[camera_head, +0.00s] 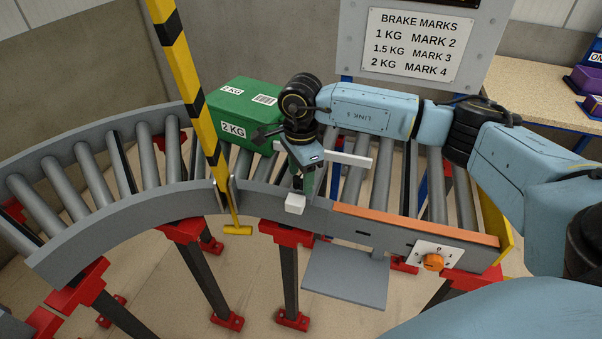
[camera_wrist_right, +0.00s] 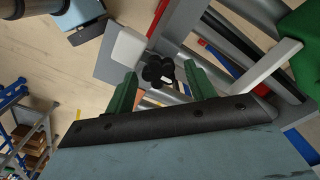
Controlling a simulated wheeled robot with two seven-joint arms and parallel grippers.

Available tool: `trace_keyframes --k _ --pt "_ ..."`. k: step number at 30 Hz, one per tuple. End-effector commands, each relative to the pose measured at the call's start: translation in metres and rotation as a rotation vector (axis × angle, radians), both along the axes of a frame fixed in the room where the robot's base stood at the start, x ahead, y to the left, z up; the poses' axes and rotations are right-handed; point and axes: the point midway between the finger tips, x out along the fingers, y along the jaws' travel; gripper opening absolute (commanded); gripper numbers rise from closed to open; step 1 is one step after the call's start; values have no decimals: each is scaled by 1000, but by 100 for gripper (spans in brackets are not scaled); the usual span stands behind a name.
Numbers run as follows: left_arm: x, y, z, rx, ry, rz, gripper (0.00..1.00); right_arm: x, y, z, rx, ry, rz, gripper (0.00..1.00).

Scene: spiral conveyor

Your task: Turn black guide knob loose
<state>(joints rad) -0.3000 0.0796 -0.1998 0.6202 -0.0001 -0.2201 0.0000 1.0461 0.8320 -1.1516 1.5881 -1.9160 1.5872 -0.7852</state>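The black guide knob (camera_wrist_right: 158,71) shows in the right wrist view as a dark lobed knob next to a white block (camera_wrist_right: 130,47). My right gripper (camera_wrist_right: 161,69) has its two green fingers apart, one on each side of the knob; I cannot tell whether they touch it. In the head view my right gripper (camera_head: 302,184) points down at the conveyor's near side rail, just above the white block (camera_head: 295,203). The knob is mostly hidden there by the gripper. A white guide bar (camera_head: 347,158) lies across the rollers beside the gripper. My left gripper is not in view.
A green 2 KG box (camera_head: 238,112) sits on the rollers left of my right gripper. A yellow-black striped pole (camera_head: 190,75) stands near it. An orange dial (camera_head: 433,262) is on the right front panel. A brake-marks sign (camera_head: 419,43) stands behind.

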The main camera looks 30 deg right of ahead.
Motion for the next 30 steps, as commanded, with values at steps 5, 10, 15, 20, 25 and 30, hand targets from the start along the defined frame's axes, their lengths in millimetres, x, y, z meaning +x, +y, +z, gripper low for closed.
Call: trace_keyframes --k 5,10,15,20,25,30 --pt "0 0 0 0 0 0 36 -1 0 -1 -1 2 0 55" --pt "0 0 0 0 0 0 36 0 0 3 0 1 -1 55" --pt "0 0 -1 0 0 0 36 0 -1 28 0 -3 -1 55" --pt "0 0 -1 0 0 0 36 1 0 65 0 -3 0 55" --pt "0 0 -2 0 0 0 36 0 0 101 0 -2 0 55" --pt "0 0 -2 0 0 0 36 0 0 124 0 0 0 55"
